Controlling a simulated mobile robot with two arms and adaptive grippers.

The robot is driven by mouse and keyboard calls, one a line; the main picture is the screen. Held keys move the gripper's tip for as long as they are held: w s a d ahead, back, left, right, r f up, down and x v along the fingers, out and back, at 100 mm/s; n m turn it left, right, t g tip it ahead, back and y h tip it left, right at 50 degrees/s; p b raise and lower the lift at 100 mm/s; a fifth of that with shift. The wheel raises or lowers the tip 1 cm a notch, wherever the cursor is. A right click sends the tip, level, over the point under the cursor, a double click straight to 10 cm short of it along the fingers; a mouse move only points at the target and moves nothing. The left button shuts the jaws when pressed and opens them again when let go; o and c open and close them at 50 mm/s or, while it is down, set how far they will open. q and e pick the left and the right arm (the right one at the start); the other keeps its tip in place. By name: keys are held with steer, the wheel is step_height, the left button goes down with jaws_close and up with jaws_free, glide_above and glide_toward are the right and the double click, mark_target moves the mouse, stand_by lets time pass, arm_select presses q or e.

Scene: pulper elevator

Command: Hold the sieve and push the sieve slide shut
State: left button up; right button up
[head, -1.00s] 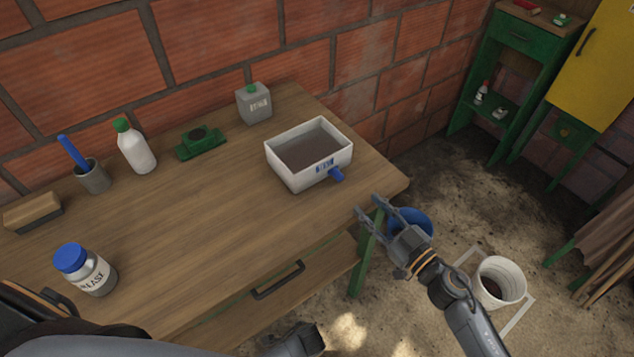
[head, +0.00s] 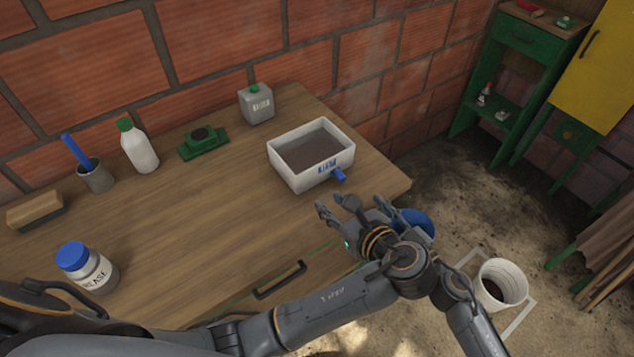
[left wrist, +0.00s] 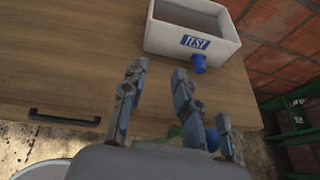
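The likely sieve is a white open box (head: 297,178) with brown contents and a blue-lettered label, on the bench near its right corner. A blue knob (head: 339,174), likely the slide's handle, sticks out of its front. Both show at the top of the left wrist view: box (left wrist: 160,37), knob (left wrist: 199,64). My left gripper (head: 336,207) is open and empty, just in front of and below the knob, apart from it. Its spread fingers show in the left wrist view (left wrist: 157,95).
A grey can (head: 257,106), green device (head: 203,145), white bottle (head: 139,150), cup (head: 95,178), brush (head: 35,210) and grease jar (head: 88,269) stand on the bench. A drawer handle (head: 279,281) juts from its front. A blue container (head: 418,222) and white bucket (head: 503,284) stand beyond.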

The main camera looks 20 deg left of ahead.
mark_target(284, 163)
arm_select(q)
steer(key=w+a+r+n+y, duration=0.1)
steer(key=a+r, duration=0.3)
steer(key=shift+g, duration=0.4)
steer(key=x, duration=1.3)
steer(key=shift+w+a+r, duration=0.15)
steer(key=shift+r, duration=0.05)
jaws_close()
